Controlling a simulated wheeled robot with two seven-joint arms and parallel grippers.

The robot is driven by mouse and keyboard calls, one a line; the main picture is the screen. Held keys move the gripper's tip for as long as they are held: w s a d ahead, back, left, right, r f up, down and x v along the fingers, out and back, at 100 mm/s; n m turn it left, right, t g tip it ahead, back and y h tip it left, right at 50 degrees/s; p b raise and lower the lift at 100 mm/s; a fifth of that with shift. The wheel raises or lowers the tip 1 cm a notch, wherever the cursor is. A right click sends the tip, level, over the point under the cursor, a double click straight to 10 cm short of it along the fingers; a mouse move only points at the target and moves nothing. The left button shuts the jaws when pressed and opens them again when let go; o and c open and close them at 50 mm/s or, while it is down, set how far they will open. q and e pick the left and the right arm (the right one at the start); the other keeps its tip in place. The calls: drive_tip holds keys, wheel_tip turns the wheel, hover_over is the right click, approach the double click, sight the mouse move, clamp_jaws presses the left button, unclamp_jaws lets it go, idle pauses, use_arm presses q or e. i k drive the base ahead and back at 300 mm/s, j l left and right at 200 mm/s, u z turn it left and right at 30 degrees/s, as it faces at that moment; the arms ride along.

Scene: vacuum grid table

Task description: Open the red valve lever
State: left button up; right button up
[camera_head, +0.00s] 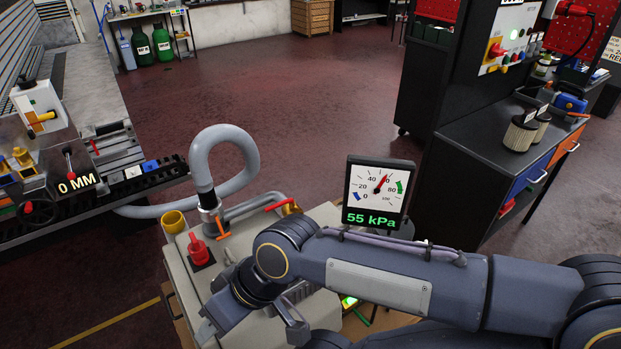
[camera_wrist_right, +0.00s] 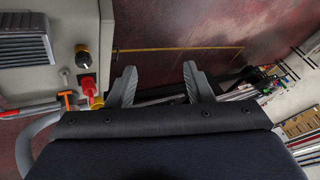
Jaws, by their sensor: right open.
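A red lever (camera_head: 281,205) lies along the grey pipe on top of the pump cabinet (camera_head: 184,283), behind my right forearm. A red end that looks like the same lever shows at the left edge of the right wrist view (camera_wrist_right: 10,114). A red knob-like part (camera_head: 197,250) stands on the cabinet's left side, and also shows in the right wrist view (camera_wrist_right: 87,84). My right gripper (camera_head: 250,325) is over the cabinet's near side, apart from the lever. In the right wrist view its fingers (camera_wrist_right: 160,80) are spread and empty. My left gripper is out of view.
A gauge display (camera_head: 375,193) reads 55 kPa behind my arm. A grey hose (camera_head: 230,140) with an orange-handled clamp (camera_head: 211,207) rises from the cabinet. A yellow cup (camera_head: 174,222) is at its left corner. A grid table (camera_head: 95,100) stands left; open floor lies behind.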

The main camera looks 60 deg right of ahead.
sight(289, 201)
drive_tip(key=z, duration=2.15)
drive_tip(key=k+j, duration=0.45)
drive_tip(key=k, duration=0.15)
drive_tip(key=k+j, duration=0.1)
drive_tip(key=j, duration=0.2)
drive_tip(key=k+j+z, duration=0.1)
drive_tip(key=j, duration=0.25)
drive_tip(key=k+j, duration=0.15)
drive_tip(key=j, duration=0.15)
drive_tip(key=k+j, duration=0.15)
drive_tip(key=j, duration=0.15)
drive_tip(key=i+j, duration=0.15)
drive_tip(key=j, duration=0.25)
drive_tip(key=i+j+z, duration=0.1)
drive_tip(key=j, duration=0.35)
drive_tip(key=i+j, duration=0.15)
drive_tip(key=j, duration=0.25)
drive_tip(key=i+j+z, duration=0.1)
drive_tip(key=j, duration=0.35)
drive_tip(key=i+j, duration=0.3)
drive_tip(key=i, duration=0.2)
drive_tip(key=i+j+z, duration=0.1)
drive_tip(key=i+j, duration=0.2)
drive_tip(key=i, duration=0.25)
drive_tip(key=i+j, duration=0.3)
drive_tip(key=i, duration=0.2)
drive_tip(key=z, duration=0.05)
